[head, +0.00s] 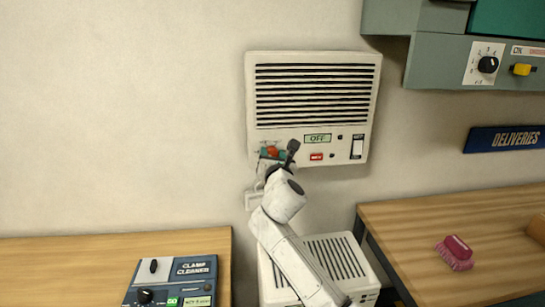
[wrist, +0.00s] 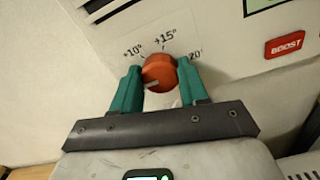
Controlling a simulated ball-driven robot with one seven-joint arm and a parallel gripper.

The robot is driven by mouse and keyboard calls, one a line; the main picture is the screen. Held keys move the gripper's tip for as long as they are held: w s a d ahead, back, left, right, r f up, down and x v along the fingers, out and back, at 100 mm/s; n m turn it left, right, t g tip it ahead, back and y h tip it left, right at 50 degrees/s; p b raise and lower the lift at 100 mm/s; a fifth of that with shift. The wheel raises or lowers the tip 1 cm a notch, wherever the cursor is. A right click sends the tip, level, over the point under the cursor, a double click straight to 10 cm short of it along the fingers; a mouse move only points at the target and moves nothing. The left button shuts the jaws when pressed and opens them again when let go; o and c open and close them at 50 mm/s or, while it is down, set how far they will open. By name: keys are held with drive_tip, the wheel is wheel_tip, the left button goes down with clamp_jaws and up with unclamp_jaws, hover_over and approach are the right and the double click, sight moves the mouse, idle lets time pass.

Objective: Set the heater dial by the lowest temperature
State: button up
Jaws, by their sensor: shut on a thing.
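The wall heater (head: 318,60) is a white box with dark louvres, an OFF display (head: 317,138) and a red BOOST button (wrist: 285,45). Its orange-red dial (wrist: 158,72) has +10°, +15° and 20° printed around its upper side. A pale mark lies on the lower left of the dial; which value it indicates is unclear. My gripper (wrist: 157,78) has its green fingers closed on the dial from both sides. In the head view, my gripper (head: 272,154) is at the heater's lower left and partly hides the dial.
A white rocker switch (head: 357,148) is at the heater's lower right. A white vented box (head: 334,258) stands below. The clamp cleaner unit (head: 170,280) is on the left bench; a pink brush (head: 456,253) lies on the right bench. A grey-green cabinet (head: 430,60) hangs at upper right.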

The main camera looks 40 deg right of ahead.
drive_tip(key=shift+c, duration=1.2)
drive_tip(key=shift+m, duration=0.3)
drive_tip(key=m+b, duration=0.2)
drive_tip(key=m, duration=0.5)
drive_tip(key=m+b, duration=0.3)
drive_tip(key=m, duration=0.5)
drive_tip(key=m+b, duration=0.3)
drive_tip(key=m, duration=0.5)
drive_tip(key=shift+d+f, duration=0.1)
drive_tip(key=shift+f, duration=0.25)
drive_tip(key=shift+s, duration=0.1)
drive_tip(key=o, duration=1.1)
drive_tip(key=shift+r, duration=0.1)
drive_tip(key=shift+c, duration=0.2)
